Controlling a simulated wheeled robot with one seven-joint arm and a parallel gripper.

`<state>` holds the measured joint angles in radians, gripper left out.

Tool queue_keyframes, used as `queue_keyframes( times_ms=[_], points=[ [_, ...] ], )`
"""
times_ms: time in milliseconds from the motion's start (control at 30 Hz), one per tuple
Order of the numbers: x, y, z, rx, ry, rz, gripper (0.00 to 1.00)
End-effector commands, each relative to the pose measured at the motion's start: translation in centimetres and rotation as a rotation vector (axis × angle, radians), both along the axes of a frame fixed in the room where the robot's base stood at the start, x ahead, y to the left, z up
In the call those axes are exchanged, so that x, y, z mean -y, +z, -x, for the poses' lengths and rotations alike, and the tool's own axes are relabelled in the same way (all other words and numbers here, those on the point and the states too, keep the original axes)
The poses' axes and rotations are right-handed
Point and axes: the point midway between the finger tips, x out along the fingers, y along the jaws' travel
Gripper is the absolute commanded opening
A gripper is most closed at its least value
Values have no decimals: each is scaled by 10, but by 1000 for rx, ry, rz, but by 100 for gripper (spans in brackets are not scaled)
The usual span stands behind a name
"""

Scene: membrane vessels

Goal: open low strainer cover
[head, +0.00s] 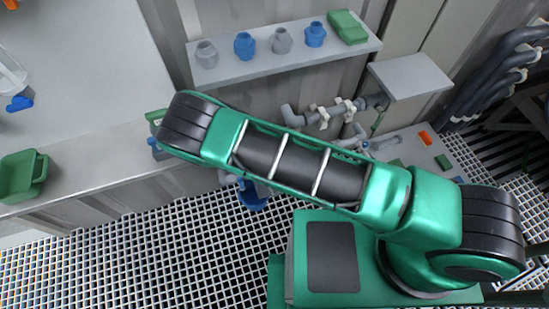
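My green arm crosses the middle of the head view and hides part of the wall and counter behind it. My gripper cannot be made out; the far end of the arm is hidden behind its elbow. A blue fitting (252,197) shows just below the arm, above the grating. It may be part of the low strainer, but its upper part is hidden and I cannot tell whether a cover on it is open or shut. Small green (154,117) and blue (157,150) parts show beside the elbow; I cannot tell what they belong to.
A wall shelf (270,62) holds several grey and blue fittings and a green block (347,27). Grey piping (330,112) runs beneath it. A green container (22,175) stands on the left counter (95,180). Open grating floor (130,255) lies at the lower left.

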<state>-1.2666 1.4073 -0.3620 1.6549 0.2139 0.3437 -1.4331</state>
Motion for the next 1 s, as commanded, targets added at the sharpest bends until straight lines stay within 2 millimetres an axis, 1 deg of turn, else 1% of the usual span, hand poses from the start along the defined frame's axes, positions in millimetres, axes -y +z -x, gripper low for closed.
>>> queue_keyframes(
  times_ms=[67, 433, 467, 500, 533, 833, 1000],
  points=[
    [-5, 2, 0, 13, 2, 18, 0],
    [-7, 5, 0, 19, 1, 31, 0],
    [-7, 5, 0, 19, 1, 31, 26],
    [-7, 5, 0, 19, 1, 32, 36],
    [-7, 5, 0, 18, 1, 31, 40],
    [-6, 4, 2, 15, 2, 32, 40],
    [-1, 1, 0, -2, 1, -6, 40]
  ],
)
